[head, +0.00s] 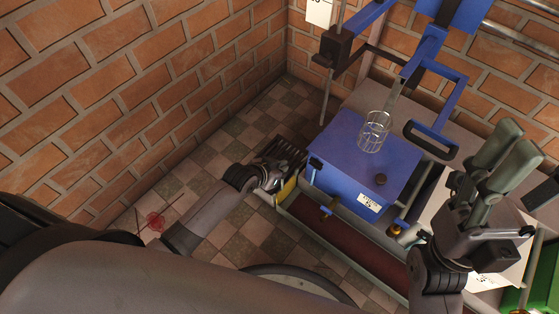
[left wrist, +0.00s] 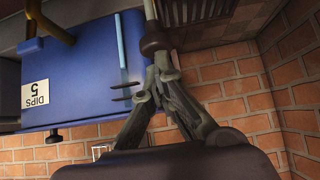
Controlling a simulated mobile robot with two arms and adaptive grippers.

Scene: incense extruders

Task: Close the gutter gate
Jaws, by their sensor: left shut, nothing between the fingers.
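The gutter (head: 325,232), a long trough with a dark red-brown bed, runs along the front of the blue box (head: 352,165). A yellow plate (head: 287,188) at its left end looks like the gate; how far it is open I cannot tell. My left gripper (head: 276,180) is beside that plate, partly hidden by its own wrist. In the left wrist view its fingers (left wrist: 160,74) are shut and empty, close to a dark knob (left wrist: 154,42) on a rod; contact is unclear.
A dark grate (head: 282,152) lies on the tiled floor beyond my left gripper. Brick walls close the corner. A green crate (head: 543,285) stands at the lower right.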

